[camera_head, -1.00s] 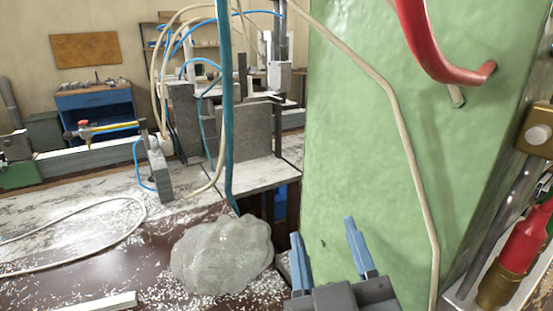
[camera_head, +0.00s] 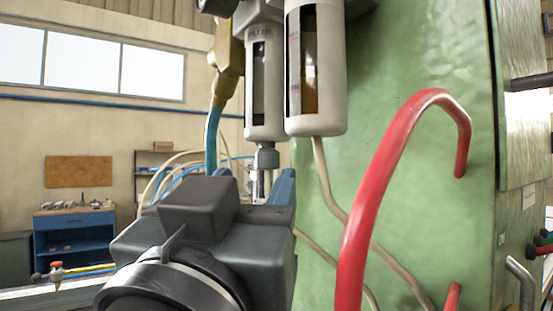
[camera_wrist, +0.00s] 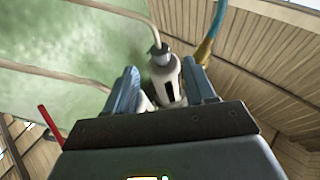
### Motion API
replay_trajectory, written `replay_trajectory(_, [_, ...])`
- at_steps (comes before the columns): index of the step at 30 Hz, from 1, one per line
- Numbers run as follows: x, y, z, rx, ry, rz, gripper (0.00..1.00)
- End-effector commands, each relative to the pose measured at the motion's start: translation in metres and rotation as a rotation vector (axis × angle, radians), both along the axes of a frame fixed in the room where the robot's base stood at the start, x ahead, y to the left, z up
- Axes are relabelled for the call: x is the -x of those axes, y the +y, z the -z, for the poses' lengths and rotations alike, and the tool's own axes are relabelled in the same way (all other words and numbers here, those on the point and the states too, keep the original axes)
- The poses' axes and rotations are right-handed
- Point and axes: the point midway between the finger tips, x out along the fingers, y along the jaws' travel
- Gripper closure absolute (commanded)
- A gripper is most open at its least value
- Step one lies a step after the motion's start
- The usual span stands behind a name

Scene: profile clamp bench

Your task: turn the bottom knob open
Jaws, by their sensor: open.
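A small grey knob (camera_head: 266,157) is at the bottom of the left pale bowl (camera_head: 265,90), which has a dark window and hangs upright before the green panel. In the wrist view, the grey knob (camera_wrist: 159,54) shows at the end of a bowl, with a cream tube running from it. My gripper (camera_head: 254,180) is open, its blue fingers pointing up toward the bowl, just below it in the head view. In the wrist view my gripper (camera_wrist: 160,70) has the knob and bowl in line with the gap between its fingers. Nothing is held; contact cannot be told.
A second, larger bowl (camera_head: 315,80) hangs close on the right. A brass fitting with a blue hose (camera_head: 212,135) is close on the left. A red curved pipe (camera_head: 385,180) sticks out from the green panel (camera_head: 420,110) on the right. Cream tubes run below the bowls.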

Motion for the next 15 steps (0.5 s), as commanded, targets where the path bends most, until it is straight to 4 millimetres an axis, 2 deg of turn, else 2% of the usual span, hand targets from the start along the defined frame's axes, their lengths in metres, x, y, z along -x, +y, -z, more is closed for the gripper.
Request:
replay_trajectory(1, [-0.008,-0.001,-0.008,0.001,-0.001,0.000,0.45])
replay_trajectory(6, [-0.030,-0.005,-0.015,0.001,0.000,-0.001,0.45])
replay_trajectory(15, [-0.045,-0.008,-0.019,0.002,0.000,-0.001,0.45])
